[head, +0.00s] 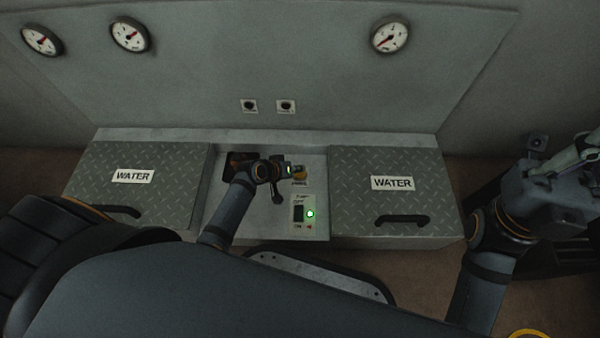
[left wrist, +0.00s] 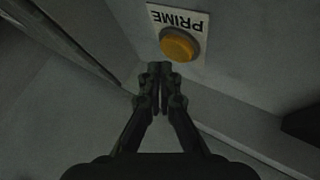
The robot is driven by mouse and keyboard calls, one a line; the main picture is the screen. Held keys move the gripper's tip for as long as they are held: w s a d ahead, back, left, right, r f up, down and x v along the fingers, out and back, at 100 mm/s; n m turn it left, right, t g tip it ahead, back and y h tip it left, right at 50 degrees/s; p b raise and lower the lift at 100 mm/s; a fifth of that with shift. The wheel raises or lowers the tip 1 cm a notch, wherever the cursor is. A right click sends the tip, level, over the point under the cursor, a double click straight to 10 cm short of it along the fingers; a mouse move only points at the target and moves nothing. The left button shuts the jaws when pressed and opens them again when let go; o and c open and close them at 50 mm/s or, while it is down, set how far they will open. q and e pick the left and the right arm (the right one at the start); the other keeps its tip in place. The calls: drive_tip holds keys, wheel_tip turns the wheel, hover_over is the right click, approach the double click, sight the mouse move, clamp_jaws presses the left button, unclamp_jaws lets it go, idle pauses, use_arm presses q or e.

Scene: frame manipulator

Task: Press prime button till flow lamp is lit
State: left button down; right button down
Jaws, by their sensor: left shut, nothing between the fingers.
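The prime button (left wrist: 180,44) is a round orange button on a white plate lettered PRIME, upside down in the left wrist view. In the head view the button (head: 299,172) shows partly behind my left gripper (head: 293,170). In the left wrist view the gripper's fingers (left wrist: 158,72) are shut and empty, their tips just short of the button's edge in the picture. I cannot tell whether they touch it. A lamp (head: 310,213) below the button glows green; its label is too small to read. I cannot identify the flow lamp. My right gripper (head: 580,165) is at the right edge, away from the panel.
A black switch (head: 298,213) sits beside the green lamp. Two small dark round fittings (head: 249,105) (head: 286,106) and several gauges (head: 390,36) are on the back wall. Lids marked WATER, left (head: 150,200) and right (head: 385,205), with black handles, flank the recessed panel.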

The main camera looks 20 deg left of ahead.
sight(298, 174)
use_arm(q)
drive_tip(key=shift+f, duration=0.4)
drive_tip(key=shift+f+b, duration=0.3)
drive_tip(key=shift+f, duration=0.2)
idle(0.9)
drive_tip(key=shift+r+p, duration=0.9)
drive_tip(key=shift+p, duration=0.15)
wheel_tip(298, 174, up, 5)
drive_tip(key=p, duration=0.5)
drive_tip(key=shift+r+p, duration=0.1)
drive_tip(key=shift+p, duration=0.2)
